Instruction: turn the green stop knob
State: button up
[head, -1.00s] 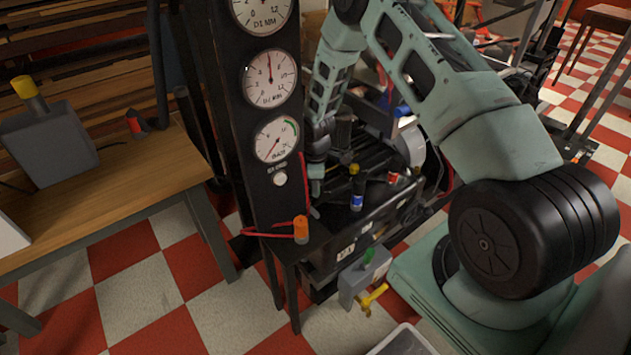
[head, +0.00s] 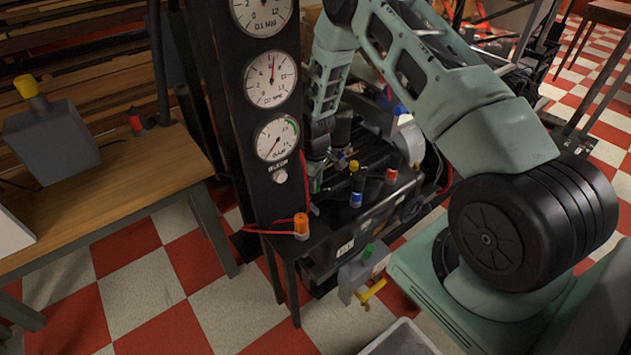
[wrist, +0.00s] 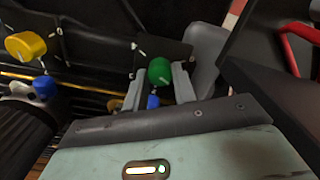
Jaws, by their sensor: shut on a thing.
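The green stop knob (wrist: 159,71) has a round green cap above a blue part. It shows in the wrist view between the two grey fingers of my gripper (wrist: 159,78), which is shut on it. In the head view my gripper (head: 315,178) is low beside the gauge column, at the dark machine. The knob is small and mostly covered there, so its angle cannot be told.
A yellow knob with a blue base (head: 356,184) stands close to the right of my gripper. An orange knob (head: 301,226) is in front, by the black gauge column (head: 280,181). A red-capped part (head: 391,175) and a grey box with another green knob (head: 368,252) are nearby.

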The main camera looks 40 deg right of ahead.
jog(key=o, duration=1)
notch_tip(320, 180, up, 18)
jog(key=p, duration=0.2)
jog(key=shift+f, duration=0.25)
